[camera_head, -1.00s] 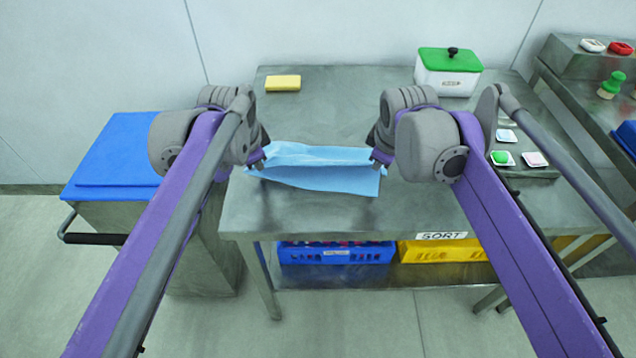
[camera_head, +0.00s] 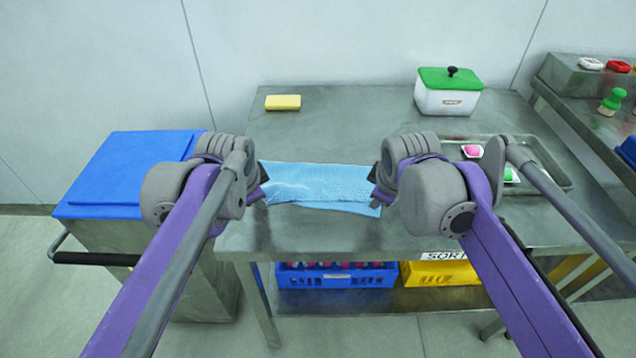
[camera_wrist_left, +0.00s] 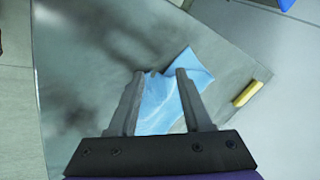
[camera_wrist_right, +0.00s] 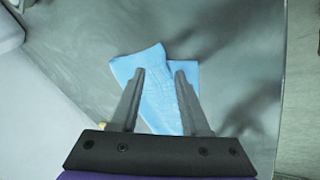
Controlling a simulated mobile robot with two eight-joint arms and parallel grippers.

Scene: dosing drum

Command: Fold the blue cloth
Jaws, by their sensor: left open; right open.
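The blue cloth (camera_head: 318,186) lies on the metal table between my two grippers. It looks doubled over, with a long edge across it and a corner of the lower layer sticking out at the right. My left gripper (camera_head: 262,190) is open at the cloth's left end. In the left wrist view the cloth (camera_wrist_left: 175,95) shows between and beyond the fingers (camera_wrist_left: 165,75). My right gripper (camera_head: 378,196) is open at the cloth's right end. In the right wrist view the cloth (camera_wrist_right: 155,85) lies beyond and between the open fingers (camera_wrist_right: 160,72). Whether the fingers touch it I cannot tell.
A yellow sponge (camera_head: 283,102) and a white box with a green lid (camera_head: 448,92) stand at the back of the table (camera_head: 340,120). A metal tray (camera_head: 545,172) with small items is at the right. A blue-topped bin (camera_head: 120,172) stands at the left.

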